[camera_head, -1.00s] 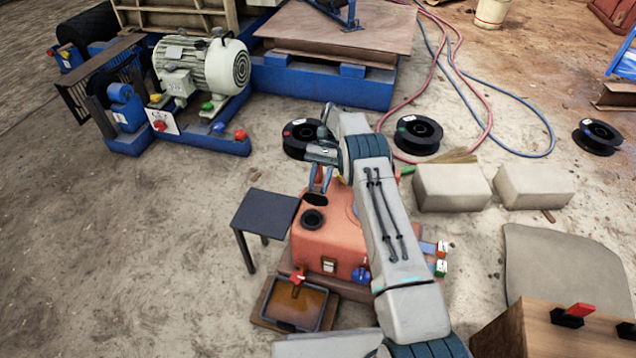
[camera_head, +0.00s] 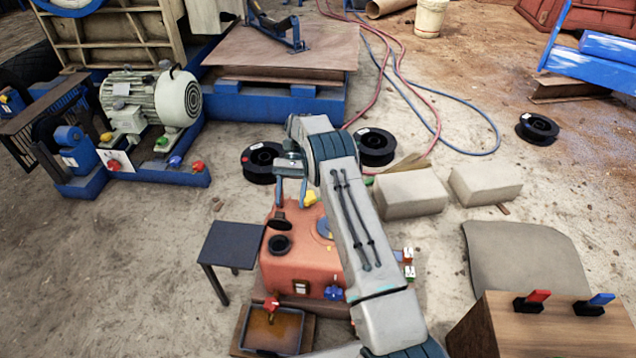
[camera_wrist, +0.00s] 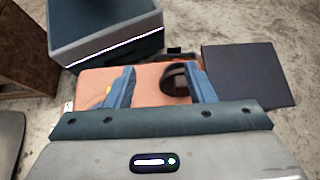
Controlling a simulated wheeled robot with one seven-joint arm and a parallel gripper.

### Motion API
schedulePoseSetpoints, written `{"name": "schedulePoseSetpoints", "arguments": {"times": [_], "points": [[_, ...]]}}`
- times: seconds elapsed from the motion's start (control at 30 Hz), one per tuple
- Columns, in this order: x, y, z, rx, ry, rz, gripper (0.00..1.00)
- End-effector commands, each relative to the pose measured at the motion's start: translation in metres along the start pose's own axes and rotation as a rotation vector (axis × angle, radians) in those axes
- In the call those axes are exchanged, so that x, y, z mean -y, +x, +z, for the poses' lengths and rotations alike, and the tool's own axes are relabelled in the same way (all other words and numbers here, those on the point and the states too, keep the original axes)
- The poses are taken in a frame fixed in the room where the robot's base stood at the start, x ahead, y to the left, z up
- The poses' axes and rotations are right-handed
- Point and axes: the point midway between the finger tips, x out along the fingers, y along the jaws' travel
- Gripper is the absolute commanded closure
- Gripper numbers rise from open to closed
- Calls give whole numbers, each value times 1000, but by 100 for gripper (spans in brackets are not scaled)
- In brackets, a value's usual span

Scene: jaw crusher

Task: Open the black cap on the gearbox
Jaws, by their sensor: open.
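The gearbox (camera_head: 290,268) is an orange-red box below my arm; it also shows in the wrist view (camera_wrist: 149,92). The black cap (camera_head: 281,222) is a dark disc tilted up behind a black ring-shaped opening (camera_head: 279,245) on the gearbox top. My gripper (camera_head: 287,204) is open above the gearbox, pointing down, with its left finger close over the cap. In the wrist view the fingers are spread apart (camera_wrist: 163,90), and the dark round cap (camera_wrist: 175,82) shows between them, nearer the right finger. I cannot tell whether a finger touches it.
A small black table (camera_head: 232,245) stands left of the gearbox. A tray of brown liquid (camera_head: 272,330) lies in front, below a red valve handle (camera_head: 271,303). A blue knob (camera_head: 333,293) is on the gearbox front. Concrete blocks (camera_head: 410,193) lie to the right.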

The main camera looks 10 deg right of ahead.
Motion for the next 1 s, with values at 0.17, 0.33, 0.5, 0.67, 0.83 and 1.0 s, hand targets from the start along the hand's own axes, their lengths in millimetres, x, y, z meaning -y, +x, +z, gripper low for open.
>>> {"name": "schedulePoseSetpoints", "arguments": {"times": [0.17, 0.33, 0.5, 0.67, 0.83, 1.0], "points": [[-38, -15, 24, 0, 2, -2, 51], [-66, -22, 37, -2, 0, -1, 51], [-82, -26, 43, -1, -1, 0, 51], [-86, -27, 45, -1, -1, 0, 51], [-87, -27, 44, -1, -1, 0, 51], [-86, -28, 48, -9, -3, 1, 90]]}}
